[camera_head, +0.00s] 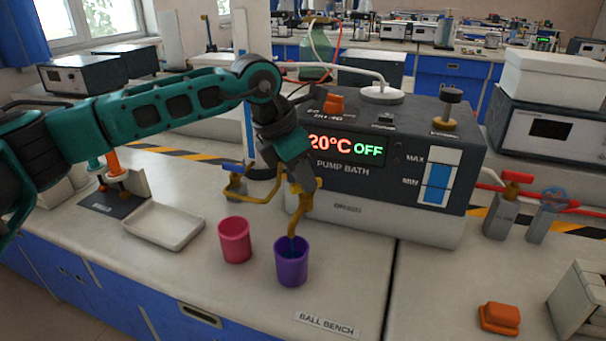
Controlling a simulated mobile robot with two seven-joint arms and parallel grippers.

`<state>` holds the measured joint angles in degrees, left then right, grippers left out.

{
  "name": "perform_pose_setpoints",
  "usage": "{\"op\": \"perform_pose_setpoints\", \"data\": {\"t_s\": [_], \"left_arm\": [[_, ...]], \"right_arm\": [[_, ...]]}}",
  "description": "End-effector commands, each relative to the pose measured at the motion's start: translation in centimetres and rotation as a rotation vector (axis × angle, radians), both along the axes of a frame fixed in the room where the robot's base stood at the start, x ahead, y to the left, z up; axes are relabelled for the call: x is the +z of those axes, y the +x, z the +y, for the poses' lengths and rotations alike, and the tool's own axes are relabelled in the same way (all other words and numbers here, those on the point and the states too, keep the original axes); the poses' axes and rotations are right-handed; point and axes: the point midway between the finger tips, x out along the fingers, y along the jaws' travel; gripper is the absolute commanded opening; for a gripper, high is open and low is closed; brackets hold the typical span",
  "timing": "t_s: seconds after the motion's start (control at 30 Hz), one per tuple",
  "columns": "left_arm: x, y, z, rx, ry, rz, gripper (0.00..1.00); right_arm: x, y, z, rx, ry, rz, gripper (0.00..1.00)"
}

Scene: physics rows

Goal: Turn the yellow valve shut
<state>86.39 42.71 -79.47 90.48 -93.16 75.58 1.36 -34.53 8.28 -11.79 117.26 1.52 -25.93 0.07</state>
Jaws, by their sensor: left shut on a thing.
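My left gripper (299,175) points down at the front of the pump bath and is shut on the yellow valve (318,184). The gripper hides most of the valve's handle, so its angle cannot be told. A brass-yellow spout (296,215) runs down from the valve, with its lower end over a purple cup (291,262). The grey pump bath (376,216) shows "20°C" in red and "OFF" in green. My right gripper is not in view.
A second tap with a blue handle (233,167) is left of my gripper. A pink cup (235,240) and a white tray (163,225) stand on the bench. At right are a red-handled valve (517,177) and an orange block (499,318). The front middle bench is clear.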

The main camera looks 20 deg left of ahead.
Motion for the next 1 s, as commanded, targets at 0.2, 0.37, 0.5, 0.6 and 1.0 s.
{"op": "perform_pose_setpoints", "data": {"t_s": [0.2,0.37,0.5,0.6,1.0], "left_arm": [[0.0,0.0,0.0,-0.042,-0.001,0.002,0.0],[0.1,0.1,0.1,-0.128,0.0,0.003,0.0],[0.1,0.1,0.1,-0.236,-0.001,0.003,0.0],[0.1,0.2,0.1,-0.324,-0.003,0.003,0.0],[0.1,0.4,0.1,-0.643,-0.003,0.002,0.0]], "right_arm": [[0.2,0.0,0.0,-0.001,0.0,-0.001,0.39],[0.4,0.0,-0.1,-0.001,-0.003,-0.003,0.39],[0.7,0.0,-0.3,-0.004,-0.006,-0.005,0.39],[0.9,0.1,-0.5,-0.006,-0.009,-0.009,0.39],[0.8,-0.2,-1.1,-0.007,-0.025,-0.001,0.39]]}}
